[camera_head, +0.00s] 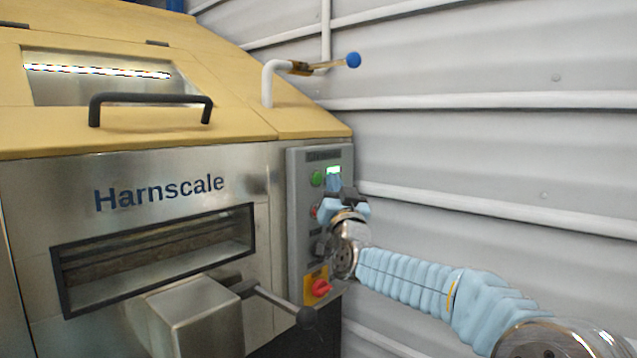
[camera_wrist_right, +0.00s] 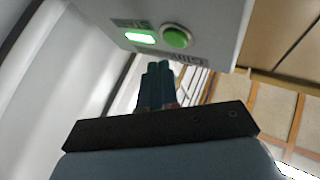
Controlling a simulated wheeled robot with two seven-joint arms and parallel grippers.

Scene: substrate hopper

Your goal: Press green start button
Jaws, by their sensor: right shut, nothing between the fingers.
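The green start button (camera_head: 317,178) sits near the top of the grey control panel (camera_head: 296,240) on the machine's right front. In the right wrist view the green button (camera_wrist_right: 177,37) is a round disc in a metal ring beside a lit green display (camera_wrist_right: 140,38). My right gripper (camera_head: 335,184) is in front of the panel, just right of and slightly below the button. In the wrist view its fingers (camera_wrist_right: 156,72) are together and empty, below the button in the picture and apart from it. My left gripper is not in view.
A red button (camera_head: 314,212) is lower on the panel, partly hidden by my gripper. A red knob on a yellow plate (camera_head: 318,287) is near the bottom. A black-knobbed lever (camera_head: 280,303) sticks out at lower left. A corrugated wall (camera_head: 480,150) stands behind.

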